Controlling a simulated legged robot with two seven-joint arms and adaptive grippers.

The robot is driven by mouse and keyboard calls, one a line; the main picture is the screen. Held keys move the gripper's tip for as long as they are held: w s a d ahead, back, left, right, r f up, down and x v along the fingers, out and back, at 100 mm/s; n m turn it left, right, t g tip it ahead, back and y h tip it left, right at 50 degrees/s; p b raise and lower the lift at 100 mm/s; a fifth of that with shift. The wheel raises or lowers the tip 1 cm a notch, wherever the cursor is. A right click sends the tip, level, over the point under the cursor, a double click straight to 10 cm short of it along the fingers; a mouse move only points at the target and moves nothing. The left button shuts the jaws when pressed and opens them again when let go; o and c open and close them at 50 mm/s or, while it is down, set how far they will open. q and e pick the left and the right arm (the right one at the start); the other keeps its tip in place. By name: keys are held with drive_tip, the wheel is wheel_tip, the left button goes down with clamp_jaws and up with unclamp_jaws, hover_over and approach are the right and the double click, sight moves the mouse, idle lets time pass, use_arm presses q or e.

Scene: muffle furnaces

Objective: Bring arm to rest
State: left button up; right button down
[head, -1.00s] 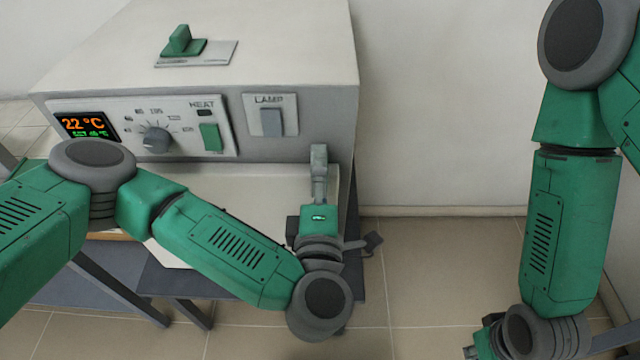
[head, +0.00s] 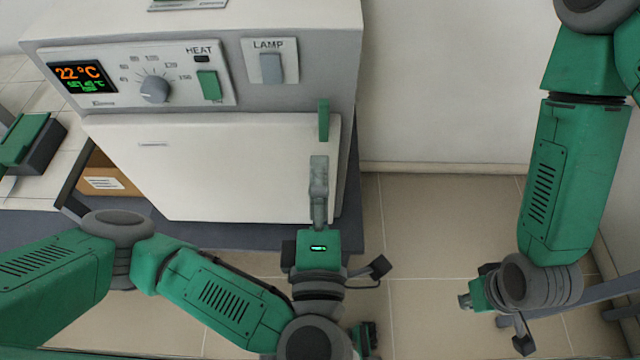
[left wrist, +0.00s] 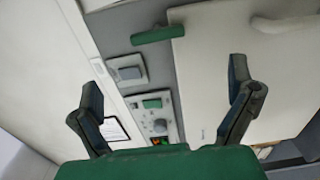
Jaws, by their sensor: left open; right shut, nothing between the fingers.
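My left gripper (head: 319,190) is in front of the muffle furnace (head: 205,75), just below the green door handle (head: 323,120) in the head view. In the left wrist view its two dark fingers (left wrist: 168,95) are spread wide with nothing between them. The furnace door (head: 220,170) looks shut. The green handle also shows in the left wrist view (left wrist: 158,35), beyond the fingers. My right gripper (head: 466,298) hangs at the lower right in the head view, over the floor. It is shut and empty, and far from the furnace.
A cardboard box (head: 105,182) is at the left. The floor (head: 420,220) right of the furnace is clear.

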idle(0.4)
use_arm(q)
drive_tip(key=shift+s, duration=0.1)
drive_tip(key=s+d+f+m+g+h+b, duration=0.25)
drive_tip(key=s+d+f+m+h, duration=0.2)
drive_tip(key=d+m+h, duration=0.3)
drive_tip(key=s+d+f+m+g+h+b, duration=0.1)
drive_tip(key=s+f+m+g+h+b, duration=0.3)
drive_tip(key=s+f+m+g, duration=0.5)
drive_tip(key=a+f+m+g+y, duration=0.25)
drive_tip(key=a+f, duration=0.45)
drive_tip(key=f, duration=0.4)
drive_tip(key=a+f+g+y+b, duration=0.1)
drive_tip(key=a+f+y, duration=0.1)
drive_tip(key=a, duration=0.7)
drive_tip(key=w+a+f+g+y+b, duration=0.1)
drive_tip(key=a+y, duration=0.3)
drive_tip(key=a, duration=0.6)
drive_tip(key=w+a+f+g+y+b, duration=0.1)
drive_tip(key=a+f+y+b, duration=0.1)
drive_tip(key=a, duration=0.8)
wheel_tip(320, 180, down, 2)
drive_tip(key=shift+a+f+y, duration=0.1)
drive_tip(key=shift+a+y, duration=0.05)
drive_tip(key=shift+y, duration=0.45)
drive_tip(key=shift+w, duration=0.1)
